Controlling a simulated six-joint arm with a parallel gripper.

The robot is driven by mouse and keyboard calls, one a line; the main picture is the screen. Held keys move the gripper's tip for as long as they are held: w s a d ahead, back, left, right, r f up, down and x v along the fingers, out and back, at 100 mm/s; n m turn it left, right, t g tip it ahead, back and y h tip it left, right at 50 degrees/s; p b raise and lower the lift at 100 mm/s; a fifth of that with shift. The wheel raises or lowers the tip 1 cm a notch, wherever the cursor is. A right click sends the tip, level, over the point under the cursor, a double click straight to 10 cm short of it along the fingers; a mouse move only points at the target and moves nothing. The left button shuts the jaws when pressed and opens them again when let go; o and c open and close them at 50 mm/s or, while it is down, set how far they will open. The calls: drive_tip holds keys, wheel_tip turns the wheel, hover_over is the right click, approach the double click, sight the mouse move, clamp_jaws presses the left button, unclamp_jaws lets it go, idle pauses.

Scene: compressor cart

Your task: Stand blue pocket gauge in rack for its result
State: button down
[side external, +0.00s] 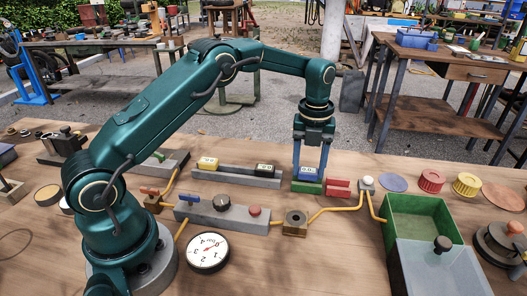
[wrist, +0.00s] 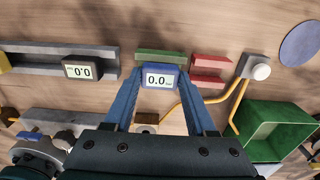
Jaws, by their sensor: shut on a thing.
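My gripper (side external: 309,170) is shut on the blue pocket gauge (wrist: 160,77), one finger at each side. Its display faces the wrist camera and reads 0.0. The gauge is upright at the green rack (side external: 307,187), whose far rail (wrist: 160,56) shows behind it; the gauge hides the near rail in the wrist view. I cannot tell whether its bottom rests in the slot. The red rack (side external: 338,188) is just to the right, with two rails and an empty slot; it also shows in the wrist view (wrist: 207,82).
A grey holder (side external: 235,178) at left carries a yellow gauge (side external: 208,163) and a black gauge (side external: 265,169). A yellow hose (side external: 335,208) runs close in front. A green bin (side external: 415,212) stands right. A round dial (side external: 208,252) lies in front.

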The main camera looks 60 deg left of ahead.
sight(309, 170)
drive_tip(key=shift+f, duration=0.2)
drive_tip(key=shift+c, duration=0.7)
unclamp_jaws()
drive_tip(key=shift+r, duration=2.5)
drive_tip(key=shift+r, duration=0.1)
